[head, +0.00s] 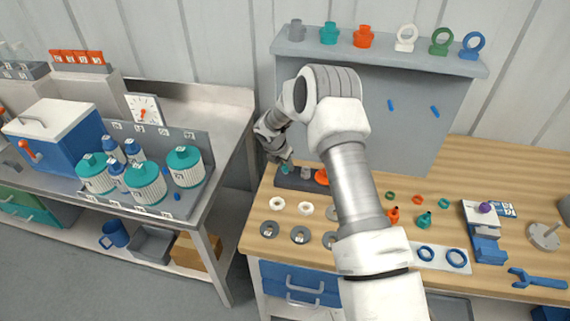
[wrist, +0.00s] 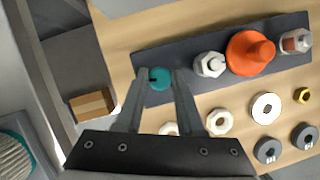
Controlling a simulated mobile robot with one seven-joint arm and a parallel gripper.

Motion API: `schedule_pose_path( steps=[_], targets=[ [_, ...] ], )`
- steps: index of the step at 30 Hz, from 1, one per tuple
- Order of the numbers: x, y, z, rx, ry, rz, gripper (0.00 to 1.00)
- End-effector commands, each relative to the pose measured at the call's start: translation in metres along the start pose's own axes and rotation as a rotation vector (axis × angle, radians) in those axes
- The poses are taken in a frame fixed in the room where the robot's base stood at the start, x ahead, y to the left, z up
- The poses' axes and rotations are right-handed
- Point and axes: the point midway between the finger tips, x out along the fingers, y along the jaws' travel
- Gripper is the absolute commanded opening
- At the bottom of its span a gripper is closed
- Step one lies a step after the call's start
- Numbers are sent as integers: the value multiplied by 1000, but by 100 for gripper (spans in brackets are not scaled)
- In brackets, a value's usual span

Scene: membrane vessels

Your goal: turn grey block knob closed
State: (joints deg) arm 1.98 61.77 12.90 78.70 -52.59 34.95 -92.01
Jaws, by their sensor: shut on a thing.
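The dark grey block (head: 298,183) lies near the left end of the wooden bench; the wrist view shows it as a long flat bar (wrist: 194,43). At its left end is a round teal knob (wrist: 159,84) with a dark mark on top. My gripper (wrist: 160,75) is over this end, its two fingers on either side of the teal knob and shut on it. In the head view the gripper (head: 281,157) reaches down at the block from behind my arm. My arm hides part of the block's right side there.
Along the block stand a whitish hex fitting (wrist: 209,65), a large orange fitting (wrist: 250,53) and a clear-and-metal fitting (wrist: 295,41). White rings (wrist: 219,123) and dark grey rings (wrist: 267,150) lie in front. A gap separates the bench from the left metal table (head: 225,125).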

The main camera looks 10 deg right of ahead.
Motion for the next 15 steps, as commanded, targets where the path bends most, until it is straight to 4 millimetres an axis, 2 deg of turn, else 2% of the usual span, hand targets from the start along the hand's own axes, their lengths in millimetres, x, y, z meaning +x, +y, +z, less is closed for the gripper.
schedule_pose_path(
  steps=[8,15],
  targets=[
    [2,2,-1,57,0,-23,0],
    [4,3,-2,208,-1,-85,0]
  ],
)
